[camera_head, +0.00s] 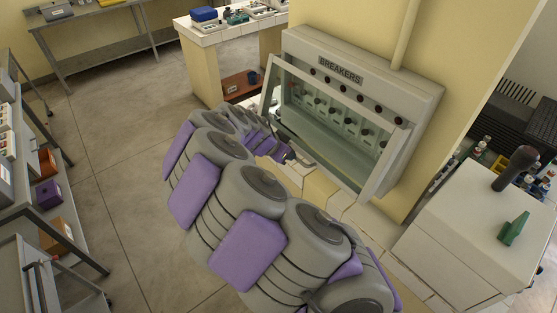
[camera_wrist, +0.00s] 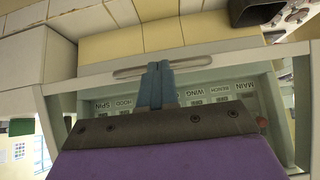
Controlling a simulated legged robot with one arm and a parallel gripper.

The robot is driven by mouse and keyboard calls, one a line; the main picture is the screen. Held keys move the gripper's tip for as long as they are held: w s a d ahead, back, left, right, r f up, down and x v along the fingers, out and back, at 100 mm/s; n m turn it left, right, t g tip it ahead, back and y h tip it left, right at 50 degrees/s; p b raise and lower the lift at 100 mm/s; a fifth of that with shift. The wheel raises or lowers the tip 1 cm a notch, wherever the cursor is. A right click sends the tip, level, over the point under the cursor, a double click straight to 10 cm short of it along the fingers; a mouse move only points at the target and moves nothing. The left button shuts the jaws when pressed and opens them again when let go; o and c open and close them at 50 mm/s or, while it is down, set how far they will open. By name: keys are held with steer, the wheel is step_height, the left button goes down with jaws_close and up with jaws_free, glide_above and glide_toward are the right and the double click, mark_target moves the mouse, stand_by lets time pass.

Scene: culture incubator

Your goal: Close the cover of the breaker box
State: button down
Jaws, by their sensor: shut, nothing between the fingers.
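The grey breaker box (camera_head: 425,87), labelled BREAKERS, is fixed to the yellow wall and holds a row of dark knobs and switches. Its clear cover with a pale frame (camera_head: 382,170) stands open, angled out from the box. In the wrist view, the cover's frame (camera_wrist: 95,82) and its long handle (camera_wrist: 192,65) run across the picture, with upside-down switch labels behind. My gripper (camera_wrist: 157,66) is shut and empty, its blue fingertips overlapping the handle. I cannot tell whether they touch it. In the head view, my gripper (camera_head: 289,155) is near the cover's lower left part, partly hidden by my arm.
A white-topped cabinet (camera_head: 465,245) with a dark bottle (camera_head: 515,168) and a green object (camera_head: 514,229) stands right of the box. A tiled ledge (camera_head: 350,215) lies below the cover. Shelves (camera_head: 40,190) line the left; the floor (camera_head: 125,145) between is clear.

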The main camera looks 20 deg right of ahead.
mark_target(303, 152)
steer(key=d+f+b, duration=0.1)
steer(key=w+d+b, duration=0.1)
steer(key=d, duration=0.1)
steer(key=d+f+b, duration=0.1)
steer(key=shift+w+d+f, duration=0.25)
steer(key=shift+d+f, duration=0.05)
steer(key=shift+w+d+f+b, duration=0.1)
steer(key=shift+w+d+b, duration=0.05)
steer(key=shift+d+b, duration=0.3)
steer(key=shift+d, duration=0.1)
